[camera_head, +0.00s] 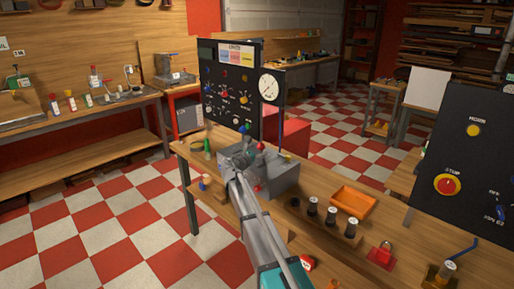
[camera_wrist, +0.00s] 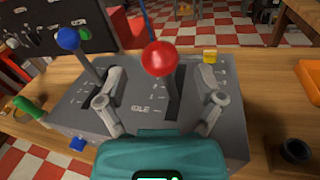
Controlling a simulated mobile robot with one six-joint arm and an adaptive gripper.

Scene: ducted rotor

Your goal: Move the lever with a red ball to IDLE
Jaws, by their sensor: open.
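The lever with a red ball (camera_wrist: 160,57) stands up from a slot in the grey lever box (camera_wrist: 75,105). The word IDLE (camera_wrist: 140,108) is printed beside the near end of that slot. The ball looks toward the far side of the box from me. My gripper (camera_wrist: 160,78) is open, with one finger on each side of the red-ball lever; I see no contact. In the head view the red ball (camera_head: 261,146) shows just beyond my gripper (camera_head: 243,157), and the grey box (camera_head: 286,178) is partly hidden by my arm.
A green handle (camera_wrist: 29,108) sticks out at the box's left side. An orange tray (camera_head: 352,201) and a black instrument panel (camera_head: 222,100) are close by.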

